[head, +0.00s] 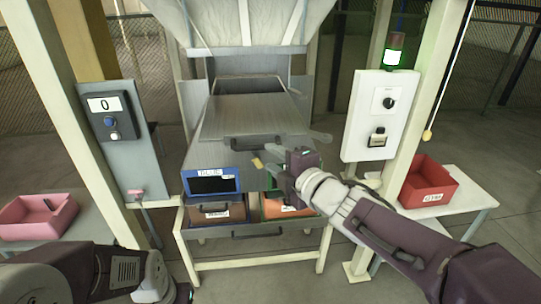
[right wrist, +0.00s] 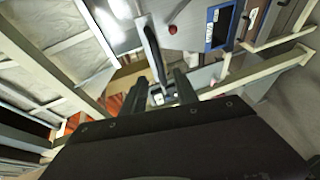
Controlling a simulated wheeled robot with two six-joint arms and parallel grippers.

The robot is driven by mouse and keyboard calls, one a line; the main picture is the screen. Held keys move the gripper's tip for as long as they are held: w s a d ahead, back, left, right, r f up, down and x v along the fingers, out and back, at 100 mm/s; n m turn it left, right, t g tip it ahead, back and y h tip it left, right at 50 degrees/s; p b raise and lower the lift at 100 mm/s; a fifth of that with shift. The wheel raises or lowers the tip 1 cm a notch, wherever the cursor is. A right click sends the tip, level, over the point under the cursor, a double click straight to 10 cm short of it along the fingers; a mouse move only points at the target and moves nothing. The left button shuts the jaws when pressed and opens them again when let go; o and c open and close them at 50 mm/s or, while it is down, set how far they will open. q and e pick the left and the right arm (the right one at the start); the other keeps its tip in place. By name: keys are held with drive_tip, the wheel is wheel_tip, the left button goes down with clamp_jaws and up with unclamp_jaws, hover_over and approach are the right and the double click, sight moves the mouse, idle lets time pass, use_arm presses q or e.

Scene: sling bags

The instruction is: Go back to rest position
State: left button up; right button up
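My right gripper (head: 268,168) reaches in from the right and hangs in front of the grey metal machine, just below the handle (head: 255,142) of its sloped cover. Its two dark fingers stand apart in the right wrist view (right wrist: 164,92), and I see no bag between them. I cannot tell whether it touches the machine. My left arm (head: 125,272) lies low at the bottom left. Only a dark bit near its end shows at the frame's lower edge, so its fingers are hidden.
Below the cover are a blue-framed bin (head: 214,183), a brown bin (head: 216,213) and an orange bin (head: 280,207). A pink tray (head: 38,218) stands on the left table, a red box (head: 428,184) on the right table. Posts with a counter panel (head: 108,112) and a switch box (head: 378,125) flank the machine.

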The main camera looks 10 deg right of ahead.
drive_tip(key=s+d+f+m+g+h, duration=0.1)
drive_tip(key=d+f+m+g+h, duration=0.3)
drive_tip(key=f, duration=0.7)
drive_tip(key=s+d+f+m+g+h, duration=0.2)
drive_tip(key=d+f+m, duration=0.35)
drive_tip(key=f, duration=0.45)
drive_tip(key=s+f+m+g, duration=0.7)
drive_tip(key=s+f+m, duration=0.2)
drive_tip(key=s+m, duration=0.3)
drive_tip(key=s, duration=0.3)
drive_tip(key=shift+d+f+g, duration=0.2)
drive_tip(key=shift+d+g, duration=0.1)
drive_tip(key=shift+d, duration=0.1)
drive_tip(key=shift+m, duration=0.25)
